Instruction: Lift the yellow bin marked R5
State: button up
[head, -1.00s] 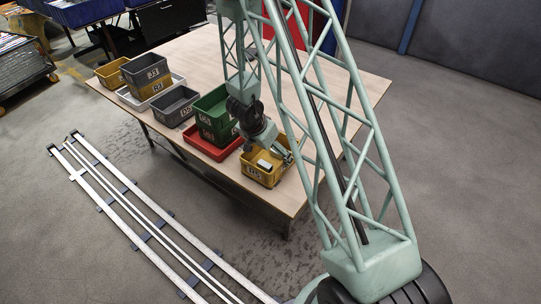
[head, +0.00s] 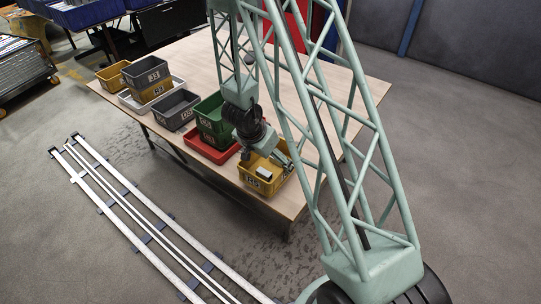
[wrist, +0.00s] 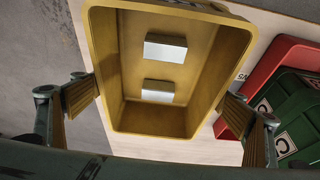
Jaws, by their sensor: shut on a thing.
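The yellow bin marked R5 (head: 254,184) is at the near right part of the table. In the wrist view the yellow bin (wrist: 117,118) is seen from above, with two pale blocks (wrist: 165,48) inside. My gripper (head: 267,159) is at the bin from above. In the wrist view the fingers of my gripper (wrist: 158,105) stand at opposite outer walls of the bin and are shut on it. The bin looks slightly tilted in the wrist view. Whether its base is clear of the table cannot be told.
A red tray (head: 222,157) with stacked green bins (head: 207,108) stands close to the left of the bin. Grey and yellow bins (head: 176,108) stand farther left. The wooden table (head: 320,95) is clear behind. The table's front edge is near.

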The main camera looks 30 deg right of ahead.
jog(key=s+a, duration=0.2)
jog(key=s, duration=0.1)
jog(key=s+a, duration=0.1)
jog(key=s, duration=0.1)
jog(key=s+a+r+b, duration=0.1)
jog(key=s+a, duration=0.1)
jog(key=s, duration=0.1)
jog(key=shift+s+a, duration=0.3)
jog(key=shift+s, duration=0.05)
dwell(0.4)
